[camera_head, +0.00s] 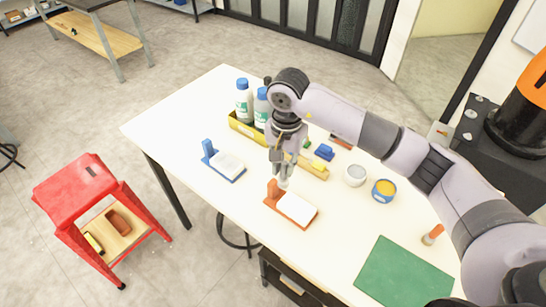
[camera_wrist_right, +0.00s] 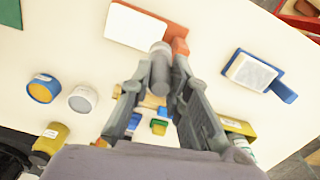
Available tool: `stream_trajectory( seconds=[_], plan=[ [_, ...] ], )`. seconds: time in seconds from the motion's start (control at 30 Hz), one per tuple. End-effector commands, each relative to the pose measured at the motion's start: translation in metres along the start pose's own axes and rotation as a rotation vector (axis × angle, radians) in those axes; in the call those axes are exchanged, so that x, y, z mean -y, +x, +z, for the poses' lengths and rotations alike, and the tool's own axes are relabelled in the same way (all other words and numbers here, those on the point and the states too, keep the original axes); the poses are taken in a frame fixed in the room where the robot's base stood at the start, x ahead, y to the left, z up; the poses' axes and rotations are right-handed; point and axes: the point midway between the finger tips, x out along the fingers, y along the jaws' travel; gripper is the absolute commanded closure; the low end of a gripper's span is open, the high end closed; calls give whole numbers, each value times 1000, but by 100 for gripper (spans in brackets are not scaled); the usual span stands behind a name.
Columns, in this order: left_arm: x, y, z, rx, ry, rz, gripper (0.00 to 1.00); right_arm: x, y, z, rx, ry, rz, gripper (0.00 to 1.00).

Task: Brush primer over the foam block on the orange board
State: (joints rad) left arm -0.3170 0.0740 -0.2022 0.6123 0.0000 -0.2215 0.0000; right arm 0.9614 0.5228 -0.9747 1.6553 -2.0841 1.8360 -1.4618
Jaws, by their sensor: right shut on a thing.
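The orange board (camera_head: 306,224) lies on the white table with a flat white foam block (camera_head: 297,208) on it. An upright orange piece (camera_head: 272,189) stands at its left end. My right gripper (camera_head: 283,170) is shut on a grey round-ended tool, seemingly the brush (camera_wrist_right: 160,68). Its end is close to the orange board beside the upright piece; I cannot tell whether it touches. In the right wrist view the foam block (camera_wrist_right: 135,27) lies just beyond the tool. A white cup (camera_head: 355,175) and a blue pot with yellow contents (camera_head: 384,190) stand to the right. My left gripper is out of view.
A blue board (camera_head: 226,174) with another white block lies to the left. A yellow tray (camera_head: 244,129) with white bottles stands behind. Small blue and yellow items lie near a wooden strip (camera_head: 313,168). A green mat (camera_head: 405,275) and an orange-handled item (camera_head: 432,234) are at right.

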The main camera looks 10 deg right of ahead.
Motion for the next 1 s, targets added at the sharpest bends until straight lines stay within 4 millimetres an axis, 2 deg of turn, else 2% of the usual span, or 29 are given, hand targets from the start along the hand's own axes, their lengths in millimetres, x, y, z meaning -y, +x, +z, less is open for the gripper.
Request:
stream_trajectory(
  seconds=[0.2,0.3,0.47,0.63,0.77,1.0],
  plan=[
    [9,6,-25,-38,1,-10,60,-1,12,0,0,1,0,100],
    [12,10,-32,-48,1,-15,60,-1,21,0,1,1,0,100],
    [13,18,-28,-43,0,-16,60,-1,38,0,1,1,0,100],
    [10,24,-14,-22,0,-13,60,-1,53,0,2,2,0,100],
    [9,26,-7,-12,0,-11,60,0,58,-1,0,1,-1,100],
    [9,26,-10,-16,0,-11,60,0,58,-1,0,1,-1,100]
  ],
)
